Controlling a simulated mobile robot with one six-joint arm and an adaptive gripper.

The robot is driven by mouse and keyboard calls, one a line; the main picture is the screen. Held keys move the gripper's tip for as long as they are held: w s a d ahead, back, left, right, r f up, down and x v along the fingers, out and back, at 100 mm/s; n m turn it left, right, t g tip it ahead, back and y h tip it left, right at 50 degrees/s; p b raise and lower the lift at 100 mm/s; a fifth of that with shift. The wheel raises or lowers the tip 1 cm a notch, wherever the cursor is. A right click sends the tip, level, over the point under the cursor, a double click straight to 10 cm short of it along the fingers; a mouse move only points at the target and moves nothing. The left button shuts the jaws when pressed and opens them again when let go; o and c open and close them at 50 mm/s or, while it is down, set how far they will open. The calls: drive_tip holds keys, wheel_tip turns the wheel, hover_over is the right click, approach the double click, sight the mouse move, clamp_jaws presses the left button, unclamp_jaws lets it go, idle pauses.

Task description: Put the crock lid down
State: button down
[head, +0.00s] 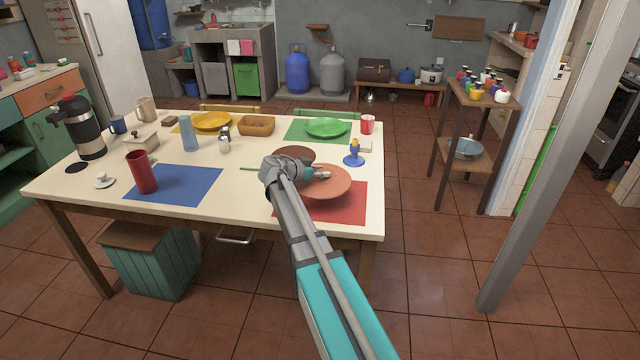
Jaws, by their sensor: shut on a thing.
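My gripper (321,174) is over the front right of the table, shut on what looks like the crock lid (338,187), a round terracotta disc. The fingers meet the disc near its middle, and the wrist hides its left part. The lid is above the red placemat (352,211); I cannot tell whether it touches the mat. Just behind it is a round dark brown thing (294,151), partly hidden by my wrist; I cannot tell if it is the crock.
A blue and yellow stand (354,155) and a red cup (367,124) are close by on the right. A green plate (326,127) lies behind. The blue placemat (185,186) holds a tall red cup (142,172). Bare tabletop (235,195) shows left of my gripper.

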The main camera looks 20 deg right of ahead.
sight(317, 180)
drive_tip(key=shift+w+d+f+b, duration=0.2)
drive_tip(key=shift+d+f+b, duration=0.2)
drive_tip(key=shift+f+b, duration=1.6)
drive_tip(key=shift+b, duration=0.05)
drive_tip(key=shift+s+f+b, duration=0.1)
drive_tip(key=shift+f+b, duration=0.4)
drive_tip(key=shift+b, duration=0.05)
drive_tip(key=shift+c, duration=1.4)
unclamp_jaws()
drive_tip(key=shift+s, duration=0.15)
